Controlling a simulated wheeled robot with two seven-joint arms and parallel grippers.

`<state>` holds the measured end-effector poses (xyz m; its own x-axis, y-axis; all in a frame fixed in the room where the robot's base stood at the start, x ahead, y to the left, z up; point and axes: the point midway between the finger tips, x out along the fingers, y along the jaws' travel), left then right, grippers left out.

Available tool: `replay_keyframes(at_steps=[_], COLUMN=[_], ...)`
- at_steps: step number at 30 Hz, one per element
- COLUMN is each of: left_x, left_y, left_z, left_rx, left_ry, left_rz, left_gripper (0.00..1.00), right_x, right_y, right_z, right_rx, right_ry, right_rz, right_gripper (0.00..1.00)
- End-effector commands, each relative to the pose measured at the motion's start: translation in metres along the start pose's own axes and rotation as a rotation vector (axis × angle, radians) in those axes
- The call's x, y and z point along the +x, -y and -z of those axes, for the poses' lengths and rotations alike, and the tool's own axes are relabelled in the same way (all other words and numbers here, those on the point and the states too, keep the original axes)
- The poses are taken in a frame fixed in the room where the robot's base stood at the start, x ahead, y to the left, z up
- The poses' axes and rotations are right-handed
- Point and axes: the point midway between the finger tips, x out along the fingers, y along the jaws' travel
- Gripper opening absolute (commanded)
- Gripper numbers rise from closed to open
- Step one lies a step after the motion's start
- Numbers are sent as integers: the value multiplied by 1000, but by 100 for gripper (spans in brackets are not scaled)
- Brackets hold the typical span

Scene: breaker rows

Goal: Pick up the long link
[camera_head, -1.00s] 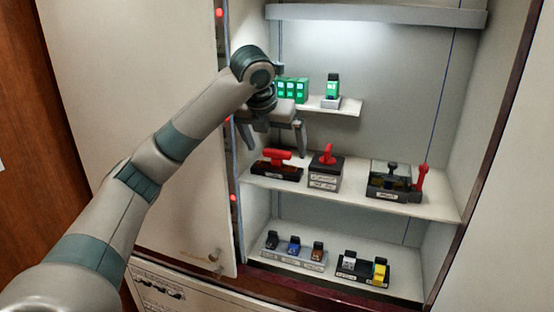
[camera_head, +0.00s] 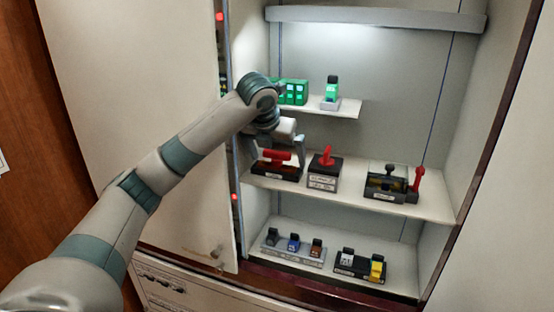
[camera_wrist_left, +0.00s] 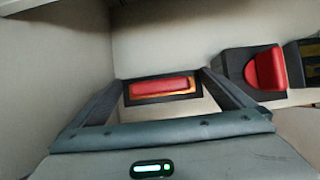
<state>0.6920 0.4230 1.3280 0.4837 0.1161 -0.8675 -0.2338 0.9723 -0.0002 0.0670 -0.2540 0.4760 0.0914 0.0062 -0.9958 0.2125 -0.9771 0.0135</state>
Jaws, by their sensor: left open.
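The long link looks to be the red bar (camera_head: 278,157) on a black base at the left end of the middle shelf. In the left wrist view the red bar (camera_wrist_left: 162,86) lies lengthwise across the picture, with orange showing along its edge. My left gripper (camera_head: 277,163) is open, with its fingers to either side of the bar. In the wrist view the left gripper (camera_wrist_left: 163,82) frames the bar with gaps at both ends. I see no contact with the bar. My right gripper is not in view.
A black block with a red knob (camera_head: 326,157) stands close right of the bar. A switch unit with a red lever (camera_head: 417,180) is farther right. Green blocks (camera_head: 292,90) sit on the shelf above. Small breakers (camera_head: 294,243) stand below. The cabinet door (camera_head: 150,90) is at left.

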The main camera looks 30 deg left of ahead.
Motion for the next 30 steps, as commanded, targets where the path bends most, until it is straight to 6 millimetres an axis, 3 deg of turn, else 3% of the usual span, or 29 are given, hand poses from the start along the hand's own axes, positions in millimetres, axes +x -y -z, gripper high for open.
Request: replay_keyframes(at_steps=[5, 10, 11, 30], left_x=[0, 0, 0, -12], left_y=[0, 0, 0, 0], left_z=[0, 0, 0, -8], left_rx=[0, 0, 0, -1], left_ry=[0, 0, 0, 3], left_rz=[0, 0, 0, 0], left_gripper=[100, 62, 58, 58], right_x=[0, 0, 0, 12], right_y=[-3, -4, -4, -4], right_z=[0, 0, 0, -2], right_rx=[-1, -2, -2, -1], right_ry=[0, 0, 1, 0], right_rz=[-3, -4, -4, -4], right_gripper=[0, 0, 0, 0])
